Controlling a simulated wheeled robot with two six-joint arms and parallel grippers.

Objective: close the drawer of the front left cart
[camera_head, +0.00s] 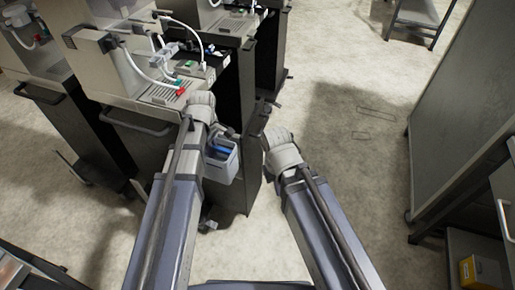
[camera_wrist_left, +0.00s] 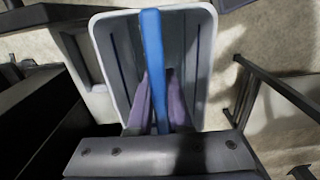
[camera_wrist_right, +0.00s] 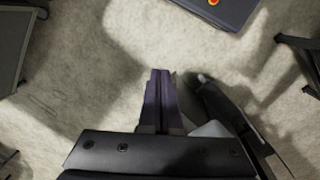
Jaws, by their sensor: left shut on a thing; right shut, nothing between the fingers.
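A cart (camera_head: 112,150) with a beige dispenser on top stands at the left of the head view. A drawer front with a handle (camera_head: 135,121) shows under its top; how far the drawer is out I cannot tell. The bin also shows in the head view (camera_head: 221,170), beside the cart's dark side. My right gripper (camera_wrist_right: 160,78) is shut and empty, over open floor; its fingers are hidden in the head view.
Another cart (camera_head: 40,97) stands at the far left, and more stand behind. A tall grey cabinet (camera_head: 450,100) fills the right side. A shelf with a yellow box (camera_head: 467,270) is at the lower right. The floor (camera_head: 350,110) between is clear.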

